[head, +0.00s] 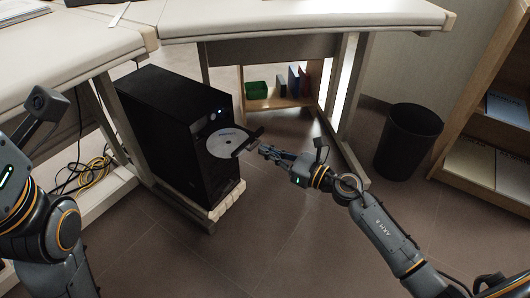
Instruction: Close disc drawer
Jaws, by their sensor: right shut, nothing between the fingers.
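A black computer tower (168,135) stands under the desk on a low pale base. Its disc drawer (250,137) sticks out from the front, with a silvery disc (228,143) lying in it. My right gripper (263,150) is shut and empty, close to the drawer's outer end; I cannot tell whether it touches. My left arm comes in at the left edge, and its gripper cannot be made out.
Desk tops (70,48) and metal legs (345,90) surround the tower. Yellow and dark cables (92,172) lie at the left. A black bin (408,142) and a wooden shelf (480,150) stand at the right. The floor (270,225) before the tower is free apart from my right arm above it.

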